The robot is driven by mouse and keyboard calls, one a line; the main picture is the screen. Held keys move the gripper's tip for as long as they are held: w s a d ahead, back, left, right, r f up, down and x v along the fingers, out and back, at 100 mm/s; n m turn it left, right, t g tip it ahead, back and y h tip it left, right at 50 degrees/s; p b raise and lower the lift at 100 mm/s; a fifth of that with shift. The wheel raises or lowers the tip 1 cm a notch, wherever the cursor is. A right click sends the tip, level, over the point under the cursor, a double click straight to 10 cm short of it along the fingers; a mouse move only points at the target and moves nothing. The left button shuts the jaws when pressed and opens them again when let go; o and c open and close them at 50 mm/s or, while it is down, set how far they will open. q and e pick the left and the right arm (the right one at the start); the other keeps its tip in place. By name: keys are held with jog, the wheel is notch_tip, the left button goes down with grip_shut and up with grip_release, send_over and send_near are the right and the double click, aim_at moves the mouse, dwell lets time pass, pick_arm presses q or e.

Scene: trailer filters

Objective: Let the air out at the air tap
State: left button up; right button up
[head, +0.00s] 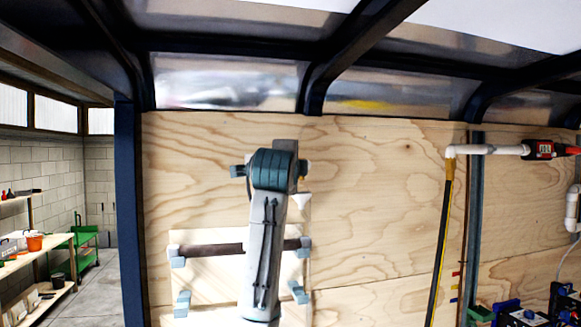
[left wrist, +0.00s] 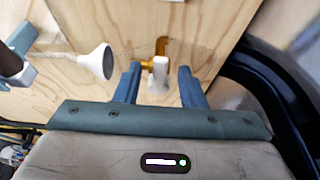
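The air tap shows in the left wrist view as a brass fitting (left wrist: 161,47) on the plywood wall, with a white handle (left wrist: 159,75) hanging down in front. In the head view my left arm covers the tap and my fingers; a white cone (head: 303,201) shows just right of the arm. My right gripper is in neither view.
A panel with a dark horizontal bar (head: 212,250) and grey brackets is on the wall beside my arm. A workbench (head: 40,250) stands far left.

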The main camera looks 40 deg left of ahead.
pick_arm(q)
jog(key=b+v, duration=0.5)
jog(key=v, duration=0.5)
jog(key=shift+s+d+b, duration=0.2)
jog(key=shift+s+b, duration=0.15)
